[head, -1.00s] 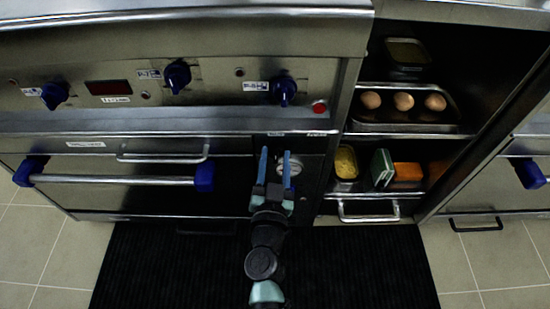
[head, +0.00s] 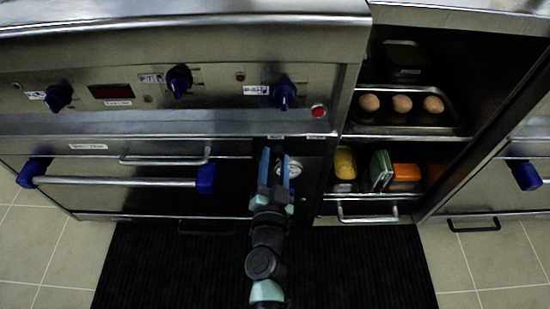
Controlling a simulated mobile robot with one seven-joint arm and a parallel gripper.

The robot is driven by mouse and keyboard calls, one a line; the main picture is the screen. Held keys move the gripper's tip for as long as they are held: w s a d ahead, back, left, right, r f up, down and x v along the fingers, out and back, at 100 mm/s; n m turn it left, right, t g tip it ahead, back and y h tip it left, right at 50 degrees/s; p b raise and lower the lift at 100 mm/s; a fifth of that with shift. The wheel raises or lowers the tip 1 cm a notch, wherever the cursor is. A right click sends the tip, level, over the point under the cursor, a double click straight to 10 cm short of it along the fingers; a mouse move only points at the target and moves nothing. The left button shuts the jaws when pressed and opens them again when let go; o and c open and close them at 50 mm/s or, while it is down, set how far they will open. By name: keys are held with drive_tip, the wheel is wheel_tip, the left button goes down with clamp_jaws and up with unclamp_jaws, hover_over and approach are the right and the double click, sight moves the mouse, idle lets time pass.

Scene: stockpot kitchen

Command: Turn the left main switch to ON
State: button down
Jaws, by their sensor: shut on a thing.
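My gripper (head: 275,166) is in front of the dark lower panel (head: 313,172), right of the oven door. Its two blue fingers point at the panel and are closed in on something small between them. From its place under the left of two small labels, this looks to be the left main switch, but the fingers and the dim light hide it. Which way the switch points cannot be seen. A round pale dial (head: 295,168) shows just right of the fingers.
Above are blue knobs (head: 284,95) and a red button (head: 319,111). The oven door's bar handle (head: 115,181) has a blue end left of my gripper. An open shelf on the right holds a tray of eggs (head: 402,103) and food containers (head: 405,177). A black mat (head: 360,265) covers the floor.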

drive_tip(key=m, duration=0.3)
drive_tip(key=shift+m+p, duration=0.3)
drive_tip(key=shift+p, duration=0.1)
drive_tip(key=m, duration=0.3)
drive_tip(key=shift+d, duration=0.1)
drive_tip(key=m, duration=0.3)
drive_tip(key=shift+m+g+y, duration=0.3)
drive_tip(key=shift+m, duration=1.6)
drive_tip(key=shift+c, duration=2)
unclamp_jaws()
